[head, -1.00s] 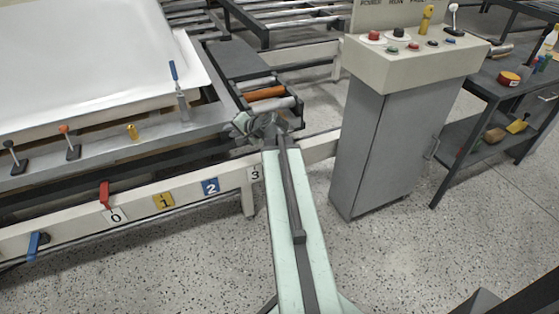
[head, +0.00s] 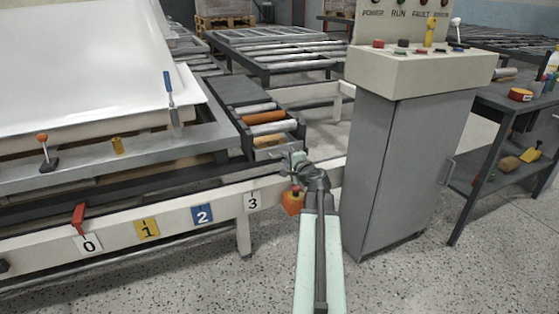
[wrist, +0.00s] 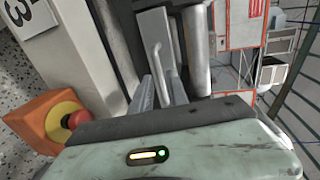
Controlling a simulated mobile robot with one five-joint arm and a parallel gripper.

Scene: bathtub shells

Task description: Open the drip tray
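The drip tray appears to be the grey box (head: 270,141) under the end of the roller section in the head view. Its grey front (wrist: 153,25) with a pale bar handle (wrist: 158,62) shows in the wrist view. My gripper (head: 291,157) is just in front of this end, low and to the right of the tray. In the wrist view its two ridged fingers (wrist: 160,88) are apart, and the handle's near end lies between them or just beyond them. Contact cannot be told. The tray's inside is mostly hidden.
A grey control cabinet (head: 405,170) stands to the right. Rollers (head: 264,117) lie above the tray. Speckled floor is free in front.

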